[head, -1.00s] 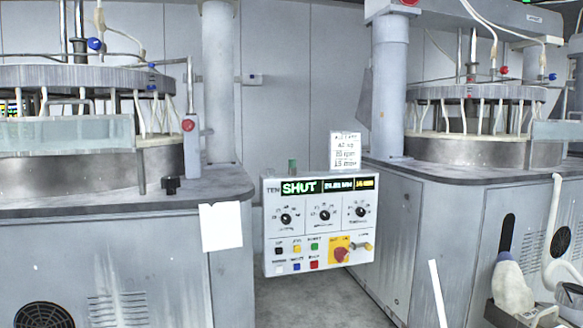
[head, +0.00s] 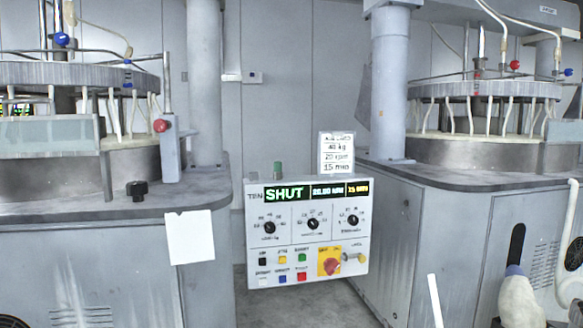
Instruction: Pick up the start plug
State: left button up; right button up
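No part is plainly marked as the start plug. A small green cylinder (head: 278,168) stands upright on the top edge of the grey control box (head: 252,235). A black knob-like piece (head: 137,190) sits on the left machine's dark top, near its front edge. I cannot tell which of these, if either, is the start plug. The box's display (head: 288,193) reads SHUT in green. Below it are three black dials, several coloured buttons, a red rotary switch (head: 331,266) on a yellow plate, and a key-like fitting (head: 354,258). Neither of my grippers is in view.
Polishing machines stand at left (head: 110,225) and right (head: 440,182), with a floor gap between. A white card (head: 337,153) stands behind the box. A paper sheet (head: 190,237) hangs on the left cabinet. A white bottle-like object (head: 520,302) is at lower right.

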aim_at(278, 165)
jog(key=i+l+u, duration=0.3)
jog(key=l, duration=0.35)
jog(key=i+l+u, duration=0.1)
jog(key=l, duration=0.25)
jog(key=i, duration=0.1)
